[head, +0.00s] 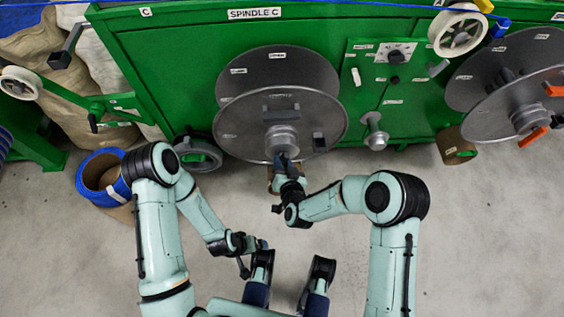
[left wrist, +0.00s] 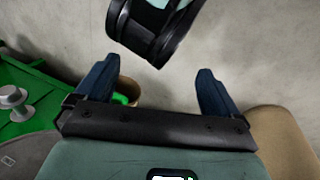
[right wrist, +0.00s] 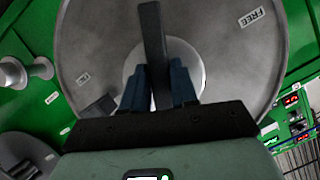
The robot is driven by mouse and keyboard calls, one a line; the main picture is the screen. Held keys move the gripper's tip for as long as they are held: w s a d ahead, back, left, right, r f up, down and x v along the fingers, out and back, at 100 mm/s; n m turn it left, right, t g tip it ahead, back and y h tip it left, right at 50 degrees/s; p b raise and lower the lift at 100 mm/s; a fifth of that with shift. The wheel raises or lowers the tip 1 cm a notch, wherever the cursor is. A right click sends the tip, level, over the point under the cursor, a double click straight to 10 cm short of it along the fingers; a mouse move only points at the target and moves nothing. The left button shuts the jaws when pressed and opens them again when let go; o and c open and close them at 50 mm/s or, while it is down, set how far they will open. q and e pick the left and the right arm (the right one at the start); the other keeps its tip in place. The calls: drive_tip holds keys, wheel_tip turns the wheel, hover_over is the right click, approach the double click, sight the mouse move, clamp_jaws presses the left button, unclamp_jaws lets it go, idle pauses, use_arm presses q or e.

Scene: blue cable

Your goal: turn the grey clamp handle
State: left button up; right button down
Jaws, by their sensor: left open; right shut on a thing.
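The grey clamp handle (right wrist: 153,45) is a dark grey bar in front of the pale round hub of the front spindle disc. In the right wrist view my right gripper (right wrist: 157,82) has its blue fingers shut on the bar, one on each side. In the head view this gripper (head: 284,164) is at the hub's lower edge and hides most of the handle there. The disc (head: 240,125) is grey and carries a FREE label at its upper right in the right wrist view. My left gripper (left wrist: 151,85) is open and empty, away from the machine.
The green machine (head: 180,60) stands behind the disc. A second spindle with large grey discs (head: 485,70) is at the right. A blue cable coil (head: 98,172) stands on the floor at the left. The concrete floor (head: 480,240) at the right is clear.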

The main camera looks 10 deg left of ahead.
use_arm(q)
drive_tip(key=shift+s+d+r+g+p, duration=0.2)
drive_tip(key=shift+s+d+r+p, duration=0.2)
drive_tip(key=shift+s, duration=0.2)
drive_tip(key=shift+s+d+r+g+p, duration=0.15)
drive_tip(key=shift+s+r+g+p, duration=0.1)
drive_tip(key=shift+s+r, duration=0.3)
use_arm(e)
drive_tip(key=shift+n+h, duration=1.1)
drive_tip(key=shift+n, duration=0.5)
use_arm(q)
drive_tip(key=shift+s, duration=0.1)
use_arm(e)
drive_tip(key=shift+d, duration=0.1)
drive_tip(key=c, duration=1)
unclamp_jaws()
drive_tip(key=shift+o, duration=0.2)
use_arm(q)
drive_tip(key=s+r+p, duration=0.1)
drive_tip(key=s+d+r+g, duration=0.1)
drive_tip(key=shift+s+d+r+h+p, duration=0.1)
drive_tip(key=shift+s+r+h+p, duration=0.05)
drive_tip(key=shift+s+h+p, duration=0.25)
use_arm(e)
drive_tip(key=v, duration=1.3)
drive_tip(key=shift+s, duration=0.25)
drive_tip(key=shift+f, duration=0.15)
